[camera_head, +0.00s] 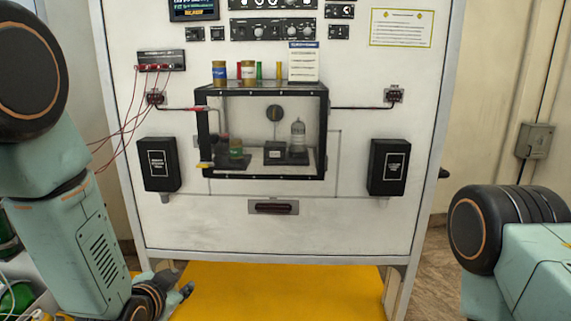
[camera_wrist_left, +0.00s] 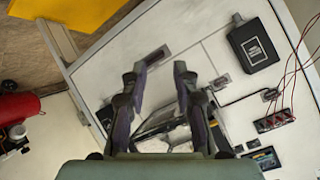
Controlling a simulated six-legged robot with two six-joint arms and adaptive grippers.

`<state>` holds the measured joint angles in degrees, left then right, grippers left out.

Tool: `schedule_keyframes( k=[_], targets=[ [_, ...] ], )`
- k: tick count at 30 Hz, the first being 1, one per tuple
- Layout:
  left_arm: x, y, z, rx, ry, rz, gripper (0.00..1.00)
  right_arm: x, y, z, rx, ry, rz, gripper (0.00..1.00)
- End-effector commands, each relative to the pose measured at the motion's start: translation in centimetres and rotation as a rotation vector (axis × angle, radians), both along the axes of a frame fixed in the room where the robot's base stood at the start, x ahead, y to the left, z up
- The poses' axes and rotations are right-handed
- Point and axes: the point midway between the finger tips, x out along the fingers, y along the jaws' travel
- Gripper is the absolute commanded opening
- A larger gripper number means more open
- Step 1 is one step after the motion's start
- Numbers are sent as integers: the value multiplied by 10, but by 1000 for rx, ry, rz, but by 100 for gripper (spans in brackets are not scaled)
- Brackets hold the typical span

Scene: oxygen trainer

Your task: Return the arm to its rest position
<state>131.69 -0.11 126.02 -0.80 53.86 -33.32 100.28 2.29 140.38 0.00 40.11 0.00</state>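My left arm comes down the left side of the head view, with its gripper (camera_head: 183,292) low at the bottom left, in front of the yellow surface (camera_head: 280,290). In the left wrist view the two fingers of my left gripper (camera_wrist_left: 159,68) stand apart with nothing between them. The white panel (camera_wrist_left: 210,55) lies beyond them. My right arm shows only as a teal link and black joint at the right edge of the head view. Its gripper is outside the frame.
The white trainer panel (camera_head: 220,225) stands ahead, with a clear black-framed case (camera_head: 265,177) and black boxes (camera_head: 159,164) (camera_head: 387,167) on either side. Red wires (camera_head: 124,130) hang near my left arm. A red cylinder (camera_wrist_left: 19,105) shows in the left wrist view.

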Motion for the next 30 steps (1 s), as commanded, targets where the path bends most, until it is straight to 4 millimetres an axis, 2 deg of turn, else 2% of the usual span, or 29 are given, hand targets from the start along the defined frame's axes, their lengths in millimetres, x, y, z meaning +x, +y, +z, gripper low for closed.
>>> schedule_keyframes(
  k=[1,5,6,11,15,18,21,25,30],
  targets=[
    [-21,1,-34,-67,85,46,29,0,0,-7,0,0,0,40],
    [-77,3,-99,-215,282,179,29,0,0,-16,0,0,0,40],
    [-96,3,-118,-252,342,221,29,0,0,-19,0,0,0,40],
    [-178,5,-184,-349,573,389,29,0,0,-32,0,0,0,40],
    [-256,5,-231,-374,766,507,29,0,0,-45,0,0,0,40],
    [-304,5,-255,-356,879,545,29,0,0,-53,0,0,0,40],
    [-340,5,-273,-339,954,564,29,0,0,-61,0,0,0,40],
    [-362,6,-286,-327,1003,575,29,0,0,-65,0,0,0,40],
    [-366,5,-288,-324,1012,577,29,0,0,-65,0,0,0,40]
  ],
)
